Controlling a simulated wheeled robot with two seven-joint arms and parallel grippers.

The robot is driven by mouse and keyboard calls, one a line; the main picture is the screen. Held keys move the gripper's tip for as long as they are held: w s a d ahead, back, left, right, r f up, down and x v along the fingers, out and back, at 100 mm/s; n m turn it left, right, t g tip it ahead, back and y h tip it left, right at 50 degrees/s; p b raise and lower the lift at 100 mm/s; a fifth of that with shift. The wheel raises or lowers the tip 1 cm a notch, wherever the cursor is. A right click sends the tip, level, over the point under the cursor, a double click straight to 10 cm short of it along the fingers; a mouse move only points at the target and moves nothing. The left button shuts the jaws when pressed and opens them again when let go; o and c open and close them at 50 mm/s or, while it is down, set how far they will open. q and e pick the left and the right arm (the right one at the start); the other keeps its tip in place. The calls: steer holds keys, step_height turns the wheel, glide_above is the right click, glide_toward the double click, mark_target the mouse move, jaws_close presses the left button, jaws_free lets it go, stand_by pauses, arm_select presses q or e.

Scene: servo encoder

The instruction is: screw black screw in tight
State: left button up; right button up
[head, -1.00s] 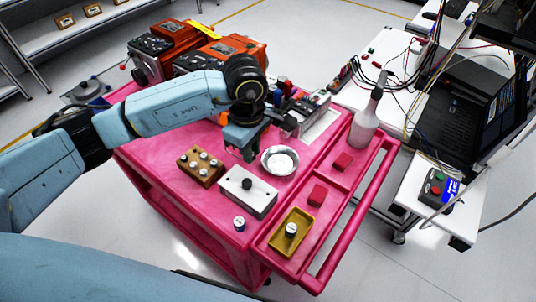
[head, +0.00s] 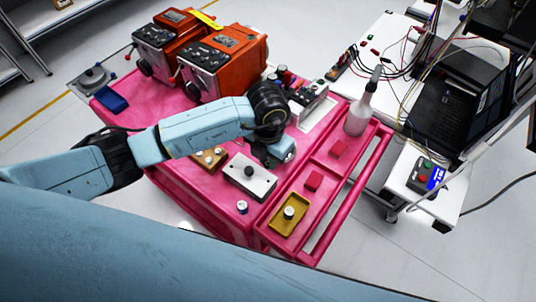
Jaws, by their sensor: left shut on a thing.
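A white rectangular box (head: 262,184) with dark spots near its corners lies on the pink cart. A round black piece (head: 249,171), perhaps the black screw, stands on its top. My left gripper (head: 272,160) points down just beyond and right of the box, apart from the black piece. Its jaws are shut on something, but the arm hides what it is. The white dish seen earlier is hidden behind this gripper. My right gripper is out of view.
A brown block with white knobs (head: 207,160) is partly under my arm. A white-topped knob (head: 242,206), yellow tray (head: 281,227), red blocks (head: 313,181) and a bottle (head: 358,117) stand nearby. Orange machines (head: 232,62) fill the cart's far side.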

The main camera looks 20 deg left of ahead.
arm_select(q)
steer(key=shift+f+b, duration=2.6)
steer(key=shift+f, duration=0.7)
steer(key=shift+f+b, duration=0.75)
steer(key=shift+f, duration=0.25)
